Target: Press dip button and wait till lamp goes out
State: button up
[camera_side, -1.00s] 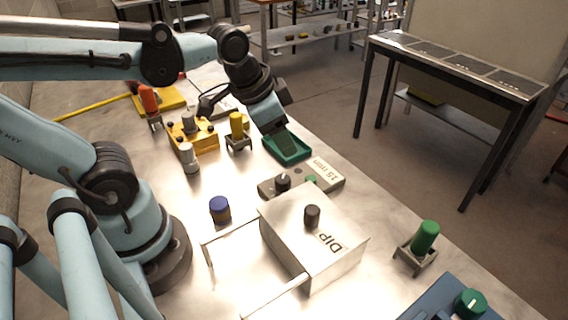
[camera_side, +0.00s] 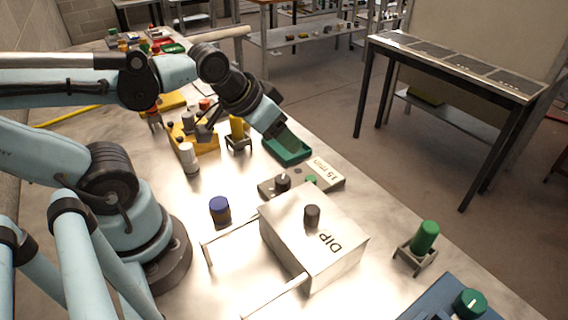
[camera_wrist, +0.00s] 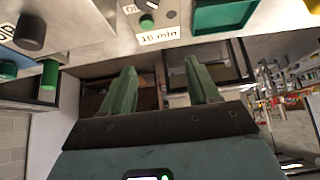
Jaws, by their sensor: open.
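The silvery DIP box (camera_side: 283,243) stands mid-bench in the side view, with a dark round button (camera_side: 312,216) on top. A box and dark button (camera_wrist: 30,33) show at upper left in the wrist view. Beyond it lies a grey unit labelled 15 min (camera_side: 325,172), with a black knob (camera_side: 283,182) and a small green round part (camera_side: 310,180); its green part also shows in the wrist view (camera_wrist: 146,22). Whether any lamp is lit is unclear. My gripper (camera_side: 290,140) is over the green tray's area, apart from the button; its green fingers are open and empty in the wrist view (camera_wrist: 161,68).
A green tray (camera_side: 301,156) lies beyond the 15 min unit. A green cylinder in a holder (camera_side: 425,238) and a blue unit (camera_side: 440,300) stand right.

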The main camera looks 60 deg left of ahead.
grip_shut()
dwell(0.3)
dwell(1.5)
